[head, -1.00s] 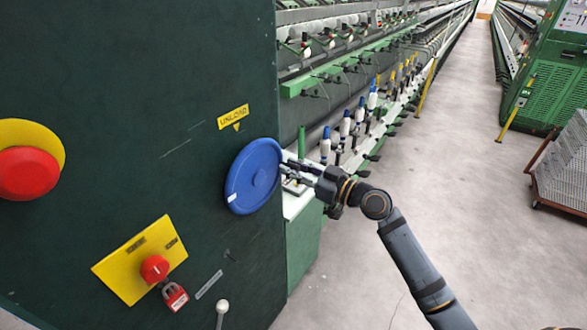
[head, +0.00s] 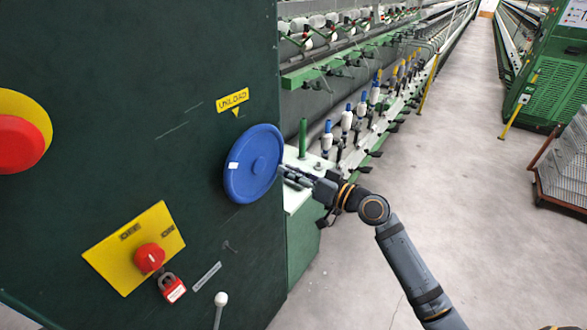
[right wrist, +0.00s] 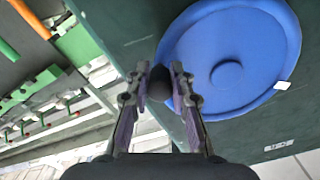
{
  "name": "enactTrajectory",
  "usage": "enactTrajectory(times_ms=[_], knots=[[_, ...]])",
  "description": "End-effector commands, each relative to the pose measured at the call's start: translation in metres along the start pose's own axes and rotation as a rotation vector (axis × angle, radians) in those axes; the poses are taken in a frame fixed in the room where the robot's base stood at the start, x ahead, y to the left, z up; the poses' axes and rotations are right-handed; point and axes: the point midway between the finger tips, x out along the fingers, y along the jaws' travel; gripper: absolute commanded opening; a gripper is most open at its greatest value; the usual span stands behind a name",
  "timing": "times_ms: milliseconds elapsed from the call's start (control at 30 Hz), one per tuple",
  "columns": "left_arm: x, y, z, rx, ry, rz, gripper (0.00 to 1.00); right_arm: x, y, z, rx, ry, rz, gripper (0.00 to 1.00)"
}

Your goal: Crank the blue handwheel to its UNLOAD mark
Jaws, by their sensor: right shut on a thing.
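The blue handwheel (head: 255,160) is on the dark green panel, with a white mark (head: 233,166) on its left rim. A yellow UNLOAD label (head: 232,99) with a downward pointer sits above the wheel. My right gripper (head: 284,172) is at the wheel's right edge. In the right wrist view my right gripper (right wrist: 158,85) is shut on the dark crank knob (right wrist: 160,78), in front of the blue wheel (right wrist: 245,50). My left gripper is not in view.
A red button (head: 18,145) on yellow is at far left. A yellow plate (head: 125,255) with a red switch and padlock (head: 171,287) is below the wheel, near a white-knobbed lever (head: 221,299). Spinning frames with bobbins run behind; the aisle floor (head: 450,190) is clear.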

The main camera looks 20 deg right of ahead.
Motion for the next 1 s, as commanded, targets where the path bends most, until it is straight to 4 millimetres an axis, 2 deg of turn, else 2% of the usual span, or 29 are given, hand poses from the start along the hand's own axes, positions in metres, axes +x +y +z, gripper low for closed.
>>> enactTrajectory(times_ms=[367,700,1000], knots=[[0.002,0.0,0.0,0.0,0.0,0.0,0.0,0.0,-0.01,0.031,0.361,-0.002,0.001,0.0],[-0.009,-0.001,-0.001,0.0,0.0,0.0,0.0,0.0,-0.027,0.051,0.669,-0.001,0.001,0.0],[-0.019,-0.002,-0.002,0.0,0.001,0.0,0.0,0.0,-0.041,0.062,0.865,-0.002,0.001,0.0]])
